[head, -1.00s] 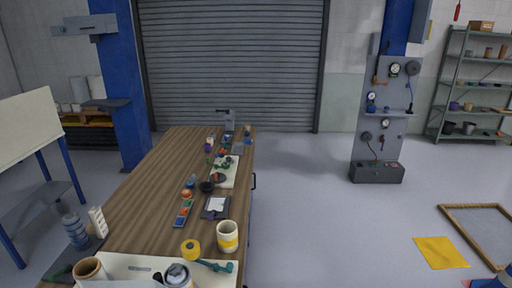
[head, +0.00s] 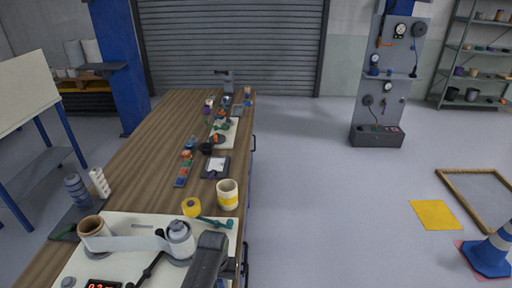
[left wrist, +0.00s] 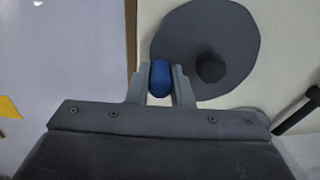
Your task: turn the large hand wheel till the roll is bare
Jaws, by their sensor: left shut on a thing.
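In the left wrist view the large hand wheel (left wrist: 225,40) is a dark grey disc with a black round hub. A blue knob (left wrist: 160,79) sits by its left edge. My left gripper (left wrist: 160,70) is shut on this knob, one finger on each side. In the head view the left gripper (head: 208,255) is a dark shape at the bottom and covers most of the wheel. A pale film strip (head: 138,243) runs from a brown-cored roll (head: 95,227) on the left to a grey-white roll (head: 180,238). My right gripper is not in view.
The rollers stand on a white board (head: 130,222) at the bench's near end. A black handle (head: 150,268) and a red-digit display (head: 103,284) are close by. Yellow tape (head: 191,207), a green tool (head: 215,222) and a cream-yellow cup (head: 228,194) stand just beyond.

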